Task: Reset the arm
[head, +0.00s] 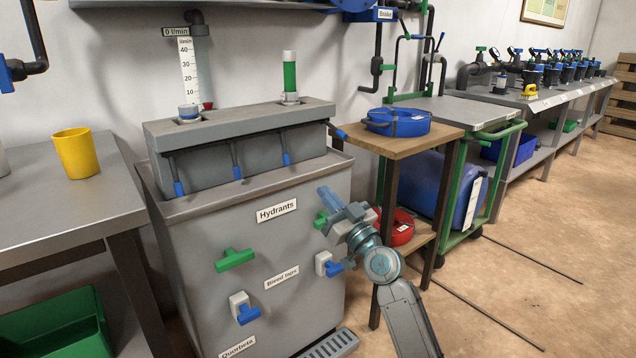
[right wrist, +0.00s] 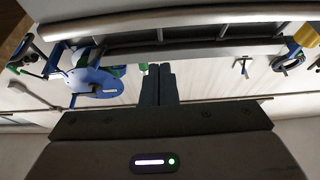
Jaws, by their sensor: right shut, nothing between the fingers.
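My right gripper (head: 328,197) is at the right front edge of the grey hydrant cabinet (head: 300,235), its fingers pointing up and left. In the right wrist view its two dark fingers (right wrist: 160,70) lie together with nothing between them. My right arm comes in from the bottom right. A green handle sits right beside the gripper, and I cannot tell whether they touch. My left gripper is not in view.
The cabinet front carries a green handle (head: 235,259) and blue handles (head: 246,314). A yellow cup (head: 76,153) stands on the left table. Floor at right is mostly clear.

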